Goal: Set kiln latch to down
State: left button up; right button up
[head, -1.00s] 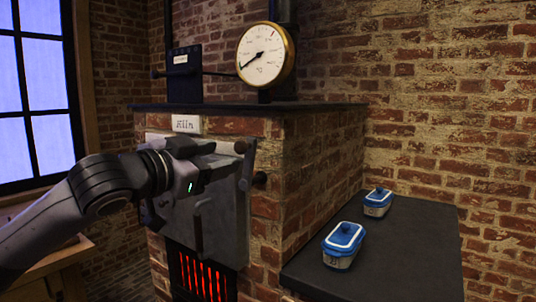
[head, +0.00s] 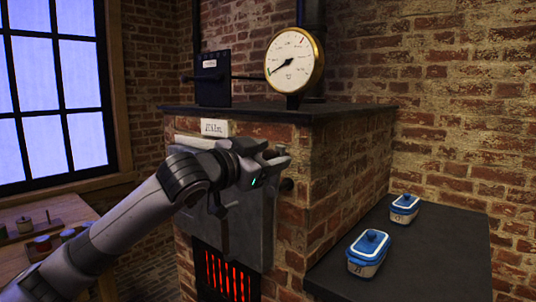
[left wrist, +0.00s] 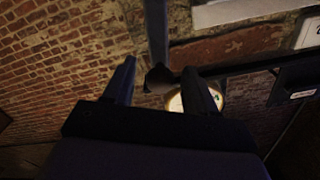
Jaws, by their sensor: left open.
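The brick kiln stands in the middle of the head view, with a white label (head: 214,128) reading "kiln" above its grey metal door (head: 250,220). My left gripper (head: 280,158) is at the upper right of the door, open, and hides most of the latch area in the head view. In the left wrist view, a grey bar (left wrist: 157,35) with a dark rounded end, likely the latch, shows between the two open fingers (left wrist: 160,85). I cannot tell whether the fingers touch it. A dark peg (head: 287,185) sticks out right of the door. My right gripper is not in view.
A round gauge (head: 294,60) and a dark box with a lever (head: 212,78) stand on the kiln top. Two blue-lidded containers (head: 368,252) (head: 404,208) sit on a dark side bench (head: 430,265). Red glow shows through the grate (head: 225,272). A wooden table (head: 45,215) is at left.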

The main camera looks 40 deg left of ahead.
pick_arm(q)
grip_shut()
